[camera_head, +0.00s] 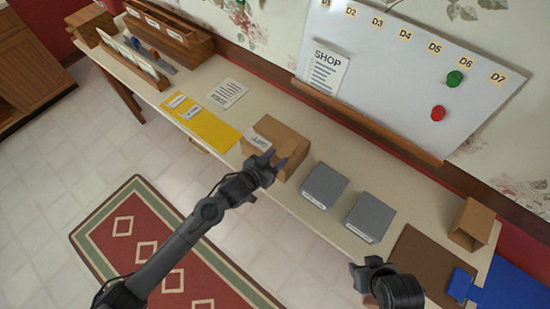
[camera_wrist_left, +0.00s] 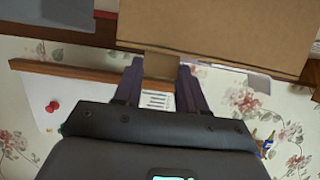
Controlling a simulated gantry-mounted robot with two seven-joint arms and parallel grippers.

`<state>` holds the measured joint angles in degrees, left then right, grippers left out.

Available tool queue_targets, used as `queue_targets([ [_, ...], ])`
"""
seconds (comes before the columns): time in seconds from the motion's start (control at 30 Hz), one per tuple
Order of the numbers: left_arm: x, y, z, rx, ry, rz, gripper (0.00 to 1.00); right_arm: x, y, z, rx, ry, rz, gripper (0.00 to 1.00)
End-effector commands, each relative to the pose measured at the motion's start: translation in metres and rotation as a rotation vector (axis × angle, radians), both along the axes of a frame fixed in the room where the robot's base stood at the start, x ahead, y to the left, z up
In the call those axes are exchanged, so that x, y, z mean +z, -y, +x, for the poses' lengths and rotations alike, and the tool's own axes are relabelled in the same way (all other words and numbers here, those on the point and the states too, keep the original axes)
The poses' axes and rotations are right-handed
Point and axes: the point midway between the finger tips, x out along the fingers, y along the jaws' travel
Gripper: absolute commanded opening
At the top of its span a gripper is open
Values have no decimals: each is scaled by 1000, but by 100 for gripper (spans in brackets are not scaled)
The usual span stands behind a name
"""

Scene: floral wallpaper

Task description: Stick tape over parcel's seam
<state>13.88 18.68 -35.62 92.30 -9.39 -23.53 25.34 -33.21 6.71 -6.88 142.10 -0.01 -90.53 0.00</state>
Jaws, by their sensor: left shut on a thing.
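The parcel (camera_head: 290,138) is a brown cardboard box with a white label, standing on the long table. In the left wrist view the parcel (camera_wrist_left: 220,28) fills the top of the picture. My left gripper (camera_head: 277,164) is at the parcel's near side. In the left wrist view my left gripper (camera_wrist_left: 161,75) is shut on a short brown strip of tape (camera_wrist_left: 162,65), whose upper end meets the parcel's edge. I cannot tell whether the tape is stuck to it. My right gripper (camera_head: 371,267) is over the table's front edge, apart from the parcel; its jaws are unclear.
Two grey boxes (camera_head: 324,185) (camera_head: 370,217) stand just right of the parcel. A yellow folder (camera_head: 208,124) lies to its left. A small open brown box (camera_head: 473,224) and a blue item (camera_head: 510,287) are at the far right. A whiteboard (camera_head: 400,75) stands behind the table.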

Motion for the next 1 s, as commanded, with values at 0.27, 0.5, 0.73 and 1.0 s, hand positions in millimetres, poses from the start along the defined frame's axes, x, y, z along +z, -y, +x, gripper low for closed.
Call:
queue_targets([
  [0.27,-3,-1,-1,1,-6,4,45,0,0,0,-1,0,2,43],
  [0.5,-2,-1,0,0,-4,3,71,0,0,0,-1,0,1,43],
  [0.73,-2,0,0,0,-3,2,86,-1,1,0,3,0,-4,43],
  [1.0,-1,0,0,0,-3,2,100,-1,2,0,5,-1,-7,43],
])
